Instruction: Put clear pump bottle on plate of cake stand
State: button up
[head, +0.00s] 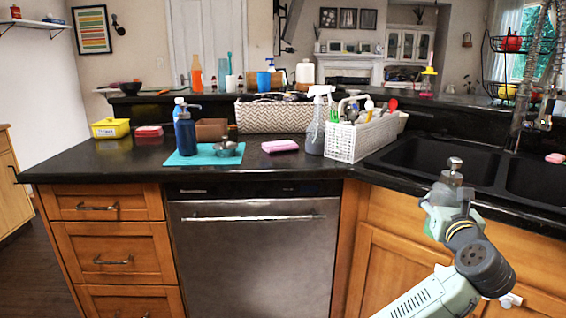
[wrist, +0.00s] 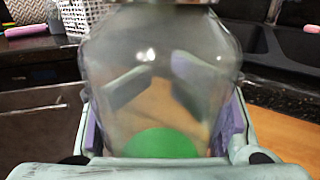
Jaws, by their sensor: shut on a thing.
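The clear pump bottle (wrist: 160,85) fills the middle of the wrist view, with green at its base. My gripper (head: 450,205) is shut around the bottle's body, and the finger pads show on both sides of it. In the head view the bottle's grey pump top (head: 453,172) stands above the gripper, in front of the right counter edge by the sink. No cake stand is clearly recognisable. A small metal dish (head: 226,149) sits on the teal mat (head: 190,158) on the left counter; I cannot tell whether it is the stand.
A blue pump bottle (head: 185,133) stands on the mat. A pink sponge (head: 280,146), grey spray bottle (head: 316,135) and white basket (head: 352,142) of utensils stand to its right. The double sink (head: 440,158) is behind my gripper. Counter front left is clear.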

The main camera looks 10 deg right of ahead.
jog(key=w+a+f+n+y, duration=0.3)
jog(key=w+a+f+y, duration=0.15)
jog(key=a+f, duration=0.6)
jog(key=a+f+n+y, duration=0.3)
jog(key=a+f+y, duration=0.3)
jog(key=a+f, duration=1.5)
notch_tip(320, 180, down, 4)
jog(key=shift+a+f+n, duration=0.1)
jog(key=shift+a+n, duration=0.2)
jog(key=shift+n, duration=0.1)
jog(key=shift+n+y, duration=0.4)
jog(key=shift+y, duration=0.05)
jog(key=s+a+f, duration=0.1)
jog(key=a+f, duration=0.1)
jog(key=a, duration=0.2)
jog(key=s+a+f, duration=0.2)
jog(key=a+f, duration=0.1)
jog(key=a, duration=0.1)
jog(key=s+a+f, duration=0.2)
jog(key=a, duration=0.3)
jog(key=shift+a+f, duration=0.1)
jog(key=shift+f, duration=0.1)
grip_shut()
jog(key=shift+s+a+f, duration=0.2)
jog(key=shift+a, duration=0.25)
